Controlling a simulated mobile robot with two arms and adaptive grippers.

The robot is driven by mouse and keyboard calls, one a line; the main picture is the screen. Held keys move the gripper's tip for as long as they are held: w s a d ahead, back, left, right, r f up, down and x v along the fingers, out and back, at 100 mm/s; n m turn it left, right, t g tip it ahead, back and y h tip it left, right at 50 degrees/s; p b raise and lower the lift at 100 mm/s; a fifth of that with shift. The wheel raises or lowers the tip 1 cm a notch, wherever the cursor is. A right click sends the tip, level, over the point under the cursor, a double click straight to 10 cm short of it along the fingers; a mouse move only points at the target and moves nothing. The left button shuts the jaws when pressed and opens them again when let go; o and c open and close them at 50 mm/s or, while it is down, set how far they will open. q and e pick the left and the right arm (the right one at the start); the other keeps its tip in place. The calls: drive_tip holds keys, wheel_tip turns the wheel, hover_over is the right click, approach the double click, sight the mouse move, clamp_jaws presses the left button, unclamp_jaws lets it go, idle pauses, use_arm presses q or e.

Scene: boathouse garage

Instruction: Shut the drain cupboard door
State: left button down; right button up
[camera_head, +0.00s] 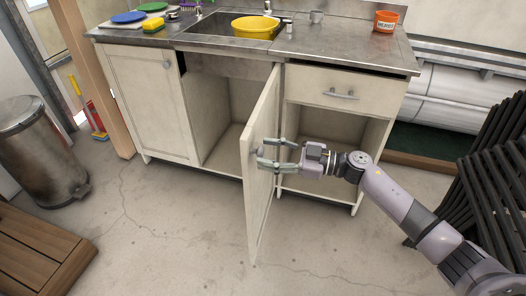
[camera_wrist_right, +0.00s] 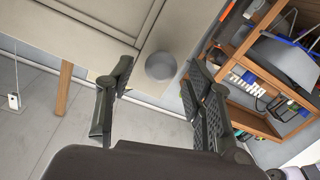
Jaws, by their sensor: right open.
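The drain cupboard door (camera_head: 262,190) is a cream panel under the sink. It stands wide open, swung out toward me, hinged on its right side. A round grey knob (camera_wrist_right: 161,66) sits near the free edge of its outer face. My right gripper (camera_head: 263,152) is at the outer face of the door, by the knob. In the wrist view my right gripper (camera_wrist_right: 158,85) is open, with the knob showing between its fingers; I cannot tell whether they touch it. The door panel (camera_wrist_right: 85,25) fills the upper left there. My left gripper is not in view.
The sink cabinet's left door (camera_head: 145,100) is closed. A drawer (camera_head: 345,93) sits above an open compartment on the right. A yellow basin (camera_head: 255,27) is in the sink. A metal bin (camera_head: 40,150) and dark slatted furniture (camera_head: 495,170) flank clear concrete floor.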

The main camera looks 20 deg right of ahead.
drive_tip(key=shift+x, duration=1)
clamp_jaws()
